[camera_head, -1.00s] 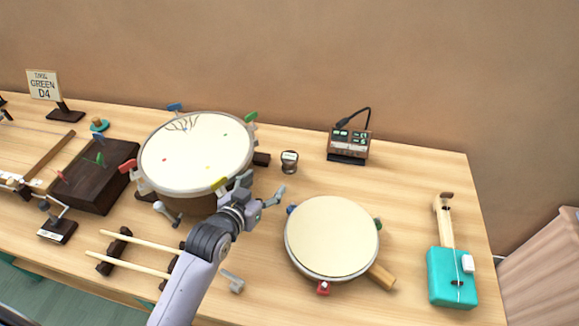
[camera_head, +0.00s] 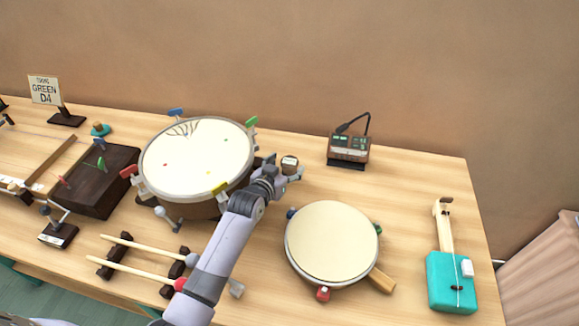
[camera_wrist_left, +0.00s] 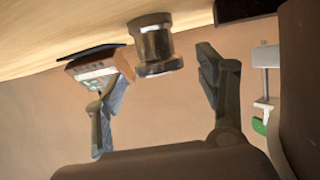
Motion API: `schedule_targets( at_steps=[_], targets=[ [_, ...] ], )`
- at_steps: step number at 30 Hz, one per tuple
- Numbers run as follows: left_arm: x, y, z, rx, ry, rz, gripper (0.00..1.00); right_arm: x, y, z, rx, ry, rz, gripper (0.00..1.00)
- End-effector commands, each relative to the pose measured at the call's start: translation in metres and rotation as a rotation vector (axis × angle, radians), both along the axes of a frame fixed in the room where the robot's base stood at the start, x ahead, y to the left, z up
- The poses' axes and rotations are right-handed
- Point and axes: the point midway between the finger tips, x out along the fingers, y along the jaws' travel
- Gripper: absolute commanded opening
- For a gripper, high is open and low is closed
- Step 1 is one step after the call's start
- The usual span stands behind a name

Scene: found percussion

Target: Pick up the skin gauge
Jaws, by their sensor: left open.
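The skin gauge, which I take to be the small dark cylinder with a pale round dial (camera_head: 289,161), stands on the table right of the big drum. My left gripper (camera_head: 284,170) is open at its near side, with its fingers pointing toward it. In the left wrist view the gauge (camera_wrist_left: 154,42) shows as a metallic cylinder with a wider base, between and just beyond the open fingers (camera_wrist_left: 160,78). I see no clear contact. The gripper hides the gauge's lower part in the head view. My right gripper is not in view.
The big drum (camera_head: 196,160) with coloured clamps is close left of my gripper. A brown electronic box (camera_head: 348,148) stands behind right; it also shows in the wrist view (camera_wrist_left: 92,68). A handled frame drum (camera_head: 331,241) lies in front right, a teal string instrument (camera_head: 451,282) farther right.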

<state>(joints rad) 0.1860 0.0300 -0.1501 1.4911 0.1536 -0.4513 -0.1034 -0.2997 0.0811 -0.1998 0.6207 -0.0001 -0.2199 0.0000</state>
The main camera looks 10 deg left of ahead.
Motion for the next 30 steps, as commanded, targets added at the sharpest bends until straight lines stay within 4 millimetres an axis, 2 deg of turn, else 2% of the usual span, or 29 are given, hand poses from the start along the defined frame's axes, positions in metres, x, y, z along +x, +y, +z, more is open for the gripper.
schedule_targets(
  at_steps=[1,6,16,30],
  targets=[
    [0.009,-0.002,0.001,-0.001,0.000,0.000,0.65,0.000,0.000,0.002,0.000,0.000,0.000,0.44],
    [0.025,-0.005,-0.006,-0.002,0.001,0.001,0.65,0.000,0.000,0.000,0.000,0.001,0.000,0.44],
    [0.029,-0.006,-0.008,-0.001,0.000,0.000,0.65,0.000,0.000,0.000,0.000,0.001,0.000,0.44],
    [0.029,-0.006,-0.008,-0.001,0.001,0.000,0.34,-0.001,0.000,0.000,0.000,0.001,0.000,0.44]
  ],
)
